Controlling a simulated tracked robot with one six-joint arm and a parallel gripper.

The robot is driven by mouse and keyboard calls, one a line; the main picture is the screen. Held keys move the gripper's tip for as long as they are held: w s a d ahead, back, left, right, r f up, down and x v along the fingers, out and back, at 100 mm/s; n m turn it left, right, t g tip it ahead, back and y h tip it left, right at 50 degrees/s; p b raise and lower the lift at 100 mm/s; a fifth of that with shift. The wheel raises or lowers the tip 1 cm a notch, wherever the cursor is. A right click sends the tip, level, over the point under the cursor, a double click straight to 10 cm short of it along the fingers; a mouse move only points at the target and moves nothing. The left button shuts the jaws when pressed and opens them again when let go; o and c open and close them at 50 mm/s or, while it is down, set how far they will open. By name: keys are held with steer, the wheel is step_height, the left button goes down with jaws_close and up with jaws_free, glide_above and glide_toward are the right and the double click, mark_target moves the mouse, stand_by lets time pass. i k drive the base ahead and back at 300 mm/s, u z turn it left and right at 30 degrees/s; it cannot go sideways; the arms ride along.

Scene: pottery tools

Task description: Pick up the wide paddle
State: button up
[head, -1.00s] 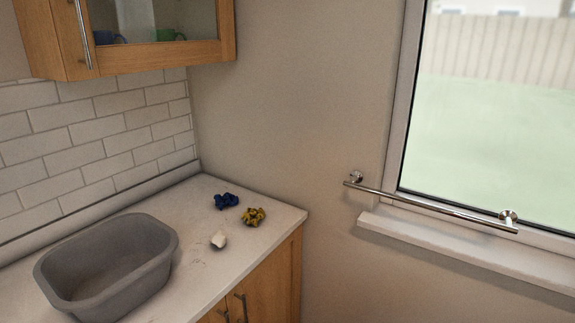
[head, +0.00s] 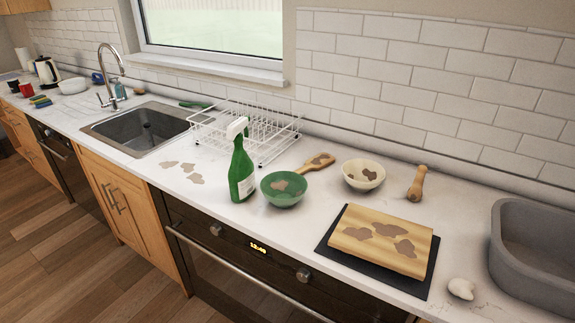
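A wooden tool with a flat, broad end (head: 319,161) lies on the white counter behind the green bowl, beside the dish rack. It looks like the wide paddle. Its narrow end points toward the bowl, and a dark patch shows on its broad end. My gripper is not in view.
A green spray bottle (head: 241,172) and green bowl (head: 284,198) stand before the paddle. A cream bowl (head: 363,184) is to its right, the wire dish rack (head: 265,136) to its left. A stained wooden board (head: 388,262) lies nearer, by a grey basin (head: 500,240).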

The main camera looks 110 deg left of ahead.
mark_target(318, 163)
steer(key=u, duration=4.85)
steer(key=i, duration=0.6)
steer(key=z, duration=0.15)
